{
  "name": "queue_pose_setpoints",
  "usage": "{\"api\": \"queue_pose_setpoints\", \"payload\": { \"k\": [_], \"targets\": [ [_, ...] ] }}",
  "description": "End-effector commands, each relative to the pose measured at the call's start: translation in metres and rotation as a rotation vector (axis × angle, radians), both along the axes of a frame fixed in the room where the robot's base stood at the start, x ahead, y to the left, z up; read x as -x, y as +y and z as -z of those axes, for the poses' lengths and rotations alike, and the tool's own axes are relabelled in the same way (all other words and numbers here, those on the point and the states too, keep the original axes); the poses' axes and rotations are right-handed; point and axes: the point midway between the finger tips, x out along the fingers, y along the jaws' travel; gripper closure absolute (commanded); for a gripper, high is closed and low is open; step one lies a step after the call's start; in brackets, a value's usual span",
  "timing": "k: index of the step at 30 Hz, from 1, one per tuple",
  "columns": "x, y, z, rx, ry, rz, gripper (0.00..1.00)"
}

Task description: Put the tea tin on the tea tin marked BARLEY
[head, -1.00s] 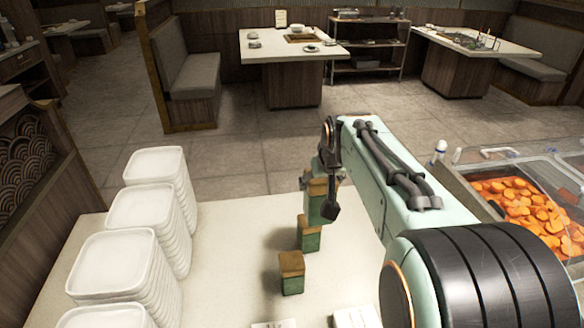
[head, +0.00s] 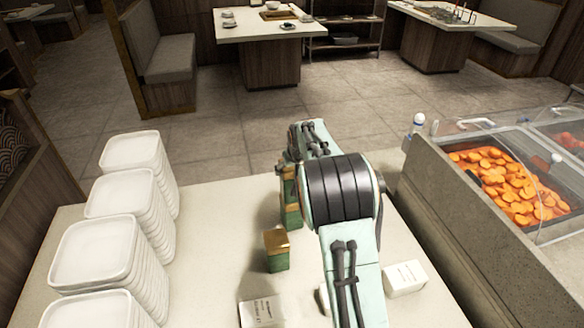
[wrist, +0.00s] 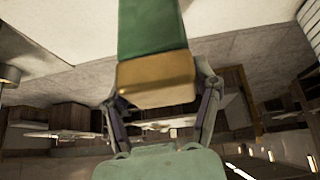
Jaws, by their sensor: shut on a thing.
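My gripper (wrist: 160,105) is shut on a green tea tin with a gold-brown lid (wrist: 155,78). In the wrist view the lid end is between the fingers and the green body runs out of the top edge. In the head view my arm partly hides the gripper and this tin (head: 288,175). Another green tin (head: 292,216) shows just below the held one, partly covered; I cannot tell whether they touch. A further green tin with a gold-brown lid (head: 277,252) stands upright nearer the front, clear of the gripper. No BARLEY marking is readable on any tin.
Stacks of white square dishes (head: 95,250) line the left of the pale table (head: 205,275). White labelled blocks (head: 262,312) (head: 405,277) lie at the front and right. A counter with a covered well of orange slices (head: 505,185) stands on the right.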

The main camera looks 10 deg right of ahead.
Motion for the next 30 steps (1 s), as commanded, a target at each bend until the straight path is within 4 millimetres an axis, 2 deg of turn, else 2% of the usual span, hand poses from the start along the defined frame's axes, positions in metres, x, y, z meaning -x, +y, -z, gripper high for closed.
{"api": "queue_pose_setpoints", "payload": {
  "k": [6, 7, 9, 19, 22, 26, 30],
  "targets": [
    [0.000, 0.000, 0.002, 0.000, 0.000, 0.000, 0.78],
    [0.000, 0.000, 0.003, 0.000, 0.001, 0.000, 0.34],
    [0.000, 0.000, 0.003, 0.000, 0.001, 0.000, 0.12],
    [0.000, 0.000, 0.002, 0.000, 0.000, 0.000, 0.11],
    [0.001, 0.000, -0.004, 0.000, -0.002, 0.000, 0.11],
    [0.012, 0.001, -0.022, 0.000, -0.003, 0.000, 0.11],
    [0.030, 0.001, -0.051, 0.000, -0.005, 0.001, 0.11]
  ]
}}
